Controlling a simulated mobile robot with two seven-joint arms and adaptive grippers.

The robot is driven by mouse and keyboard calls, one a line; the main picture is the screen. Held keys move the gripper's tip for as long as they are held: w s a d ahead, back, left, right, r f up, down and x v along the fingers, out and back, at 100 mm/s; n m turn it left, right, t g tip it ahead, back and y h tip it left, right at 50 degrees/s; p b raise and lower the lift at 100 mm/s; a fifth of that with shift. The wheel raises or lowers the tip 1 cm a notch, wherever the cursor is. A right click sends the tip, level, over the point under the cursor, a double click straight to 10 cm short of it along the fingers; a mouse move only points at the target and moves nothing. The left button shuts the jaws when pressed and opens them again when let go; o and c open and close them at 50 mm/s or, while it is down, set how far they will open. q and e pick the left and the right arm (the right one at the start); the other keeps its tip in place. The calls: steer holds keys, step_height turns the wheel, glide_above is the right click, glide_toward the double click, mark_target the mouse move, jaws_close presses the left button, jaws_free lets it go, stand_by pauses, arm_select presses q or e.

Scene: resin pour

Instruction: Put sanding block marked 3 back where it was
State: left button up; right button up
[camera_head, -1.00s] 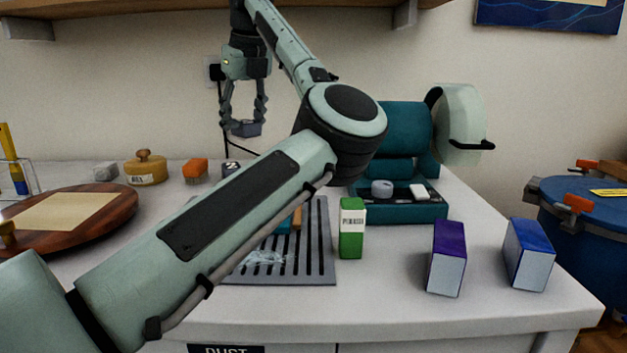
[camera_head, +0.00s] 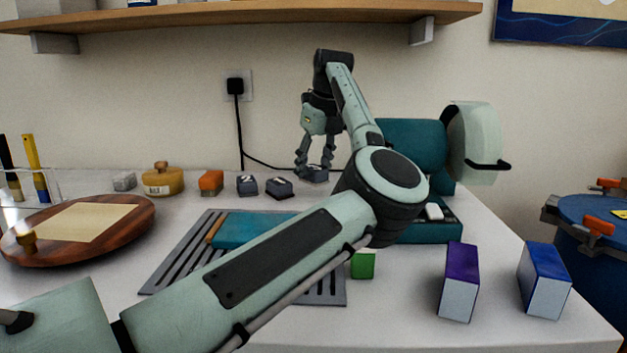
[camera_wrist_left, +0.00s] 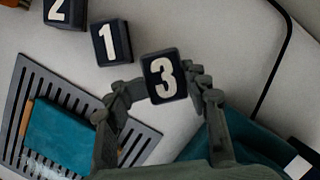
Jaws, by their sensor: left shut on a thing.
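Sanding block 3 (camera_wrist_left: 163,77) is a dark block with a white 3 on top. My left gripper (camera_head: 314,172) is shut on it, with one finger on each side in the left wrist view. The block also shows between the fingertips in the head view (camera_head: 315,176), low over the back of the table; I cannot tell whether it touches the surface. Sanding block 1 (camera_head: 279,187) sits just left of it, and sanding block 2 (camera_head: 247,186) is further left. Both also show in the wrist view, block 1 (camera_wrist_left: 111,42) and block 2 (camera_wrist_left: 65,12). My right gripper is out of view.
A teal machine (camera_head: 410,140) stands close on the right. An orange block (camera_head: 211,183) and a yellow pot (camera_head: 163,180) are left. A shelf (camera_head: 250,18) hangs above.

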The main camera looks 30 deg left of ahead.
mark_target(314, 181)
arm_select(q)
steer(key=shift+f, duration=1.75)
steer(key=o, duration=1.3)
steer(key=shift+r, duration=0.15)
steer(key=v, duration=1.2)
steer(key=shift+r, duration=0.1)
